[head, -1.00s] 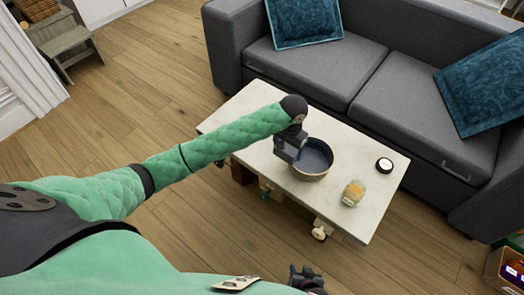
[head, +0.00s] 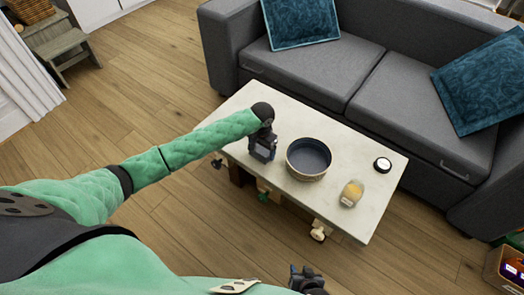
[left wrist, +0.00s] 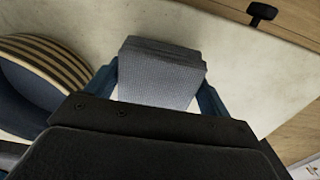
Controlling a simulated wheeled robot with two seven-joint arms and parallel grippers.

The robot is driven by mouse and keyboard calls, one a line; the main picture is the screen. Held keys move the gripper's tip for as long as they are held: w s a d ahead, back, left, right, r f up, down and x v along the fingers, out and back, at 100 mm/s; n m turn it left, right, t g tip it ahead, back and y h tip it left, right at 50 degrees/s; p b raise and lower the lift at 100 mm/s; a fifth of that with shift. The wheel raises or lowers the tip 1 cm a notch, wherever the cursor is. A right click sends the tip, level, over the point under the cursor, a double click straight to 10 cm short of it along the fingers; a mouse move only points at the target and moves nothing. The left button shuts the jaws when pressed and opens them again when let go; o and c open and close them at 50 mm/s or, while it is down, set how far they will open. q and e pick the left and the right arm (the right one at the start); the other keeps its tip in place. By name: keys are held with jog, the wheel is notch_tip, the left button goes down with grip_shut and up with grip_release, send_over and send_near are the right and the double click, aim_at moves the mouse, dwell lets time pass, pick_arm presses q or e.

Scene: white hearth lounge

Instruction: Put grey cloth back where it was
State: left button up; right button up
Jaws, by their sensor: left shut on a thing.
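The grey cloth (left wrist: 160,72) is a folded, ribbed stack between the two blue fingers in the left wrist view. My left gripper (head: 262,153) is shut on it, over the left part of the pale stone-topped coffee table (head: 238,108), left of the bowl. The cloth is hidden by the gripper in the head view. I cannot tell whether the cloth touches the tabletop. My right gripper (head: 307,277) is at the bottom edge of the head view, away from the table; its jaw opening is unclear.
A bowl (head: 308,158), dark blue inside, stands right of my left gripper; its striped side shows in the wrist view (left wrist: 45,52). A grey sofa (head: 330,75) borders the table's far side.

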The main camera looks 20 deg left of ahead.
aim_at(262, 148)
pick_arm(q)
jog(key=shift+f, duration=0.7)
jog(key=o, duration=0.5)
jog(key=shift+f, duration=0.1)
jog(key=o, duration=0.3)
pick_arm(e)
jog(key=shift+w+r, duration=0.3)
jog(key=shift+w, duration=0.4)
jog(key=shift+f, duration=0.1)
pick_arm(q)
jog(key=shift+r, duration=0.3)
notch_tip(262, 148, up, 6)
jog(key=shift+f, duration=0.1)
notch_tip(262, 148, up, 5)
jog(key=shift+f+p, duration=0.1)
jog(key=shift+p, duration=0.3)
jog(key=shift+r, duration=0.55)
pick_arm(e)
jog(key=shift+r, duration=0.45)
